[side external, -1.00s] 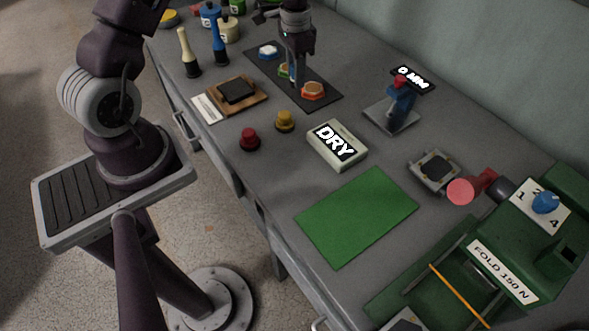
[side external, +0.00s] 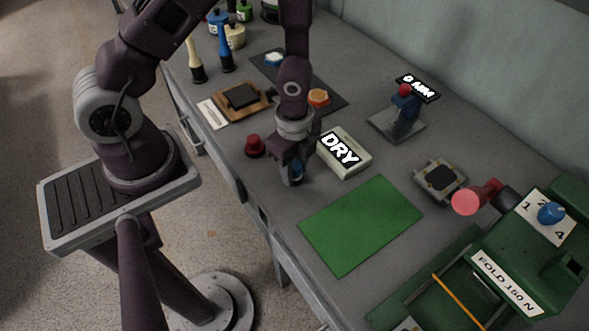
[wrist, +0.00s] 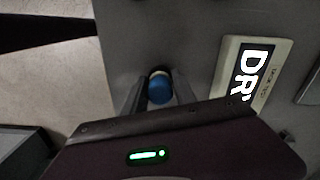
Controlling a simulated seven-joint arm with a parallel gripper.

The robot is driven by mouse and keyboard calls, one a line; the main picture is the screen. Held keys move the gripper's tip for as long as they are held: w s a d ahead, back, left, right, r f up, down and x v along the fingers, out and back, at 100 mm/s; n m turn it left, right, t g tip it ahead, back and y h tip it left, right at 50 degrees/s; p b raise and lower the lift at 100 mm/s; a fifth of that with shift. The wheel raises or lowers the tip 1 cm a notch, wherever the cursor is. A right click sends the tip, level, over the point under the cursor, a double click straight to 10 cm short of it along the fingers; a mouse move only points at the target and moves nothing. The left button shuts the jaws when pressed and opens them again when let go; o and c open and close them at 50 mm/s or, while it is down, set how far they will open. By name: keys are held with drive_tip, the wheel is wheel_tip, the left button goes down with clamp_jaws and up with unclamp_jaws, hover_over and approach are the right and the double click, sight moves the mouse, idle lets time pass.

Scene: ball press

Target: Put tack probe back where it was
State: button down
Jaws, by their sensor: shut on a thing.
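My gripper (side external: 291,178) is shut on the tack probe (side external: 297,171), a small piece with a round blue top. It is over the grey bench near its front edge, between the red knob piece (side external: 255,145) and the green mat (side external: 347,236). In the wrist view, the blue top of the probe (wrist: 160,88) sits between the two fingers. The probe's lower end is hidden, so I cannot tell whether it touches the bench. The box reading DRY (side external: 344,157) is just right of my gripper.
A dark mat (side external: 331,98) holds an orange piece (side external: 318,97) and a blue-and-white piece (side external: 274,59). A wooden block (side external: 240,108), a blue stand with a red knob (side external: 403,107) and a green press (side external: 545,258) stand around. The green mat is bare.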

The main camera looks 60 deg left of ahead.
sight(295, 163)
drive_tip(key=shift+f, duration=0.3)
drive_tip(key=c, duration=1)
unclamp_jaws()
drive_tip(key=shift+f, duration=0.1)
wheel_tip(295, 163, up, 12)
drive_tip(key=shift+w+a+f, duration=0.1)
drive_tip(key=s+a+r+n+t, duration=0.1)
drive_tip(key=s+r+n+t, duration=0.1)
drive_tip(key=s+r+n, duration=0.4)
drive_tip(key=s+a+r+n+t, duration=0.1)
drive_tip(key=s+r+n+t, duration=0.2)
drive_tip(key=r, duration=1.1)
drive_tip(key=s+n, duration=0.3)
drive_tip(key=n, duration=0.3)
drive_tip(key=shift+t, duration=0.3)
